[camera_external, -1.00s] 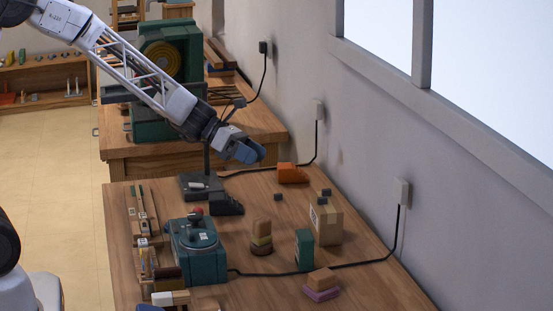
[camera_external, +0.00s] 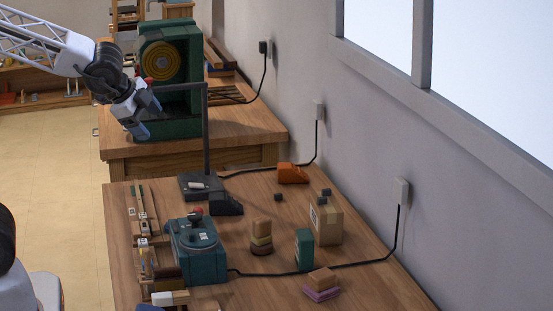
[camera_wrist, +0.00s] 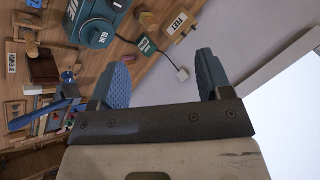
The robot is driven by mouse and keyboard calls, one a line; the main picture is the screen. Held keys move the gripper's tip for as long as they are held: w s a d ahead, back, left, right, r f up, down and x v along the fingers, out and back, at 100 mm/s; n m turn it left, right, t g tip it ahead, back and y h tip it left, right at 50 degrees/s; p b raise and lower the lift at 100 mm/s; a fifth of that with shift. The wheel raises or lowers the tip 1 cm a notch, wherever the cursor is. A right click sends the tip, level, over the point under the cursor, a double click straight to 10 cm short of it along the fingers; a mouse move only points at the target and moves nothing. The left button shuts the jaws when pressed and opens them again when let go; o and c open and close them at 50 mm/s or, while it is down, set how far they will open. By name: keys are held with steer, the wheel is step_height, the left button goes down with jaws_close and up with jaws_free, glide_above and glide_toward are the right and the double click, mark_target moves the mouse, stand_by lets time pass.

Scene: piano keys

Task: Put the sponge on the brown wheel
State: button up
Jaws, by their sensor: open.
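My gripper (camera_external: 150,120) is open and empty, raised near the back workbench, well away from the stacks on the front bench. It shows in the wrist view (camera_wrist: 164,72) with two blue ridged fingers apart and nothing between them. On the front bench a small stack has a tan block (camera_external: 262,228) on top of yellowish and brown round pieces (camera_external: 261,249). Nearer the front right, an orange-tan block (camera_external: 322,277) lies on a purple piece (camera_external: 321,294). Which block is the sponge, and whether the brown round piece is the wheel, I cannot tell for sure.
A teal machine (camera_external: 198,250) with a red knob stands left of the stack. A green box (camera_external: 304,249) and a cardboard box (camera_external: 326,222) stand to its right. A dark lamp-like post (camera_external: 206,130) rises at the bench's back. A black cable crosses the bench.

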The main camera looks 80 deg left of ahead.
steer(key=s+d+f+n+g+h, duration=0.1)
steer(key=s+d+n+g, duration=0.1)
steer(key=s, duration=0.5)
steer(key=s+d+f+n+g+h, duration=0.1)
steer(key=s+d+n+g, duration=0.1)
steer(key=s+d+n, duration=0.2)
steer(key=s+n, duration=0.1)
steer(key=s, duration=0.2)
steer(key=shift+s+d+h, duration=0.3)
steer(key=shift+d+h, duration=0.05)
steer(key=shift+h, duration=0.05)
